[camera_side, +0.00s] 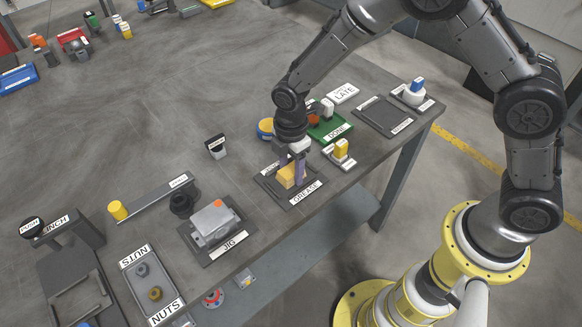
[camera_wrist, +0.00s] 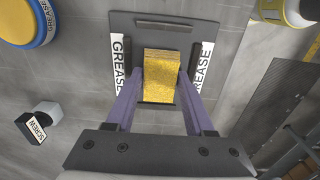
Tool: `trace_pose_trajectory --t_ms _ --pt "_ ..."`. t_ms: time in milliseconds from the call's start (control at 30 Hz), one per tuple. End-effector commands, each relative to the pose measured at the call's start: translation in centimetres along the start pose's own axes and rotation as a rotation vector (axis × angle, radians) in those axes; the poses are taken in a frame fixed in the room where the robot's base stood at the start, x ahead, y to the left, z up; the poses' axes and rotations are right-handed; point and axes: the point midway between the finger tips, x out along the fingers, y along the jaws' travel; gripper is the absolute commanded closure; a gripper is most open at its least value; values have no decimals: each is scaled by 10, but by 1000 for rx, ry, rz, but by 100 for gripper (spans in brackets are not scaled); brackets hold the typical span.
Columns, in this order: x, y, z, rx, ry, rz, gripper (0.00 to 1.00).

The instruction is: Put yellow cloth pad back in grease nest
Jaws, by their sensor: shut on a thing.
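The yellow cloth pad (camera_wrist: 160,78) is a small yellow block between my gripper's two purple fingers; it also shows in the side view (camera_side: 287,176). My gripper (camera_wrist: 160,90) is shut on the pad and points down. The grease nest (camera_wrist: 205,22) is a dark plate with GREASE labels on two sides and a recess in its middle. In the side view the grease nest (camera_side: 318,188) lies directly under my gripper (camera_side: 292,172). The pad is over the recess; I cannot tell whether it touches the bottom.
A blue and yellow grease tin (camera_side: 265,128) stands behind the nest. A yellow-topped item on a white base (camera_side: 341,150) stands close to the right. The green DONE tray (camera_side: 335,130) is farther back. The jig (camera_side: 213,225) with a grey casting is to the left.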

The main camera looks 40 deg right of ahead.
Motion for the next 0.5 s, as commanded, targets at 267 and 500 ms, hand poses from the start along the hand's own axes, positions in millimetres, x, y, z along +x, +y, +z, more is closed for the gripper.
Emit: trace_pose_trajectory --t_ms 267,500 --pt "1 0 0 0 0 0 91" --pt "3 0 0 0 0 0 34"
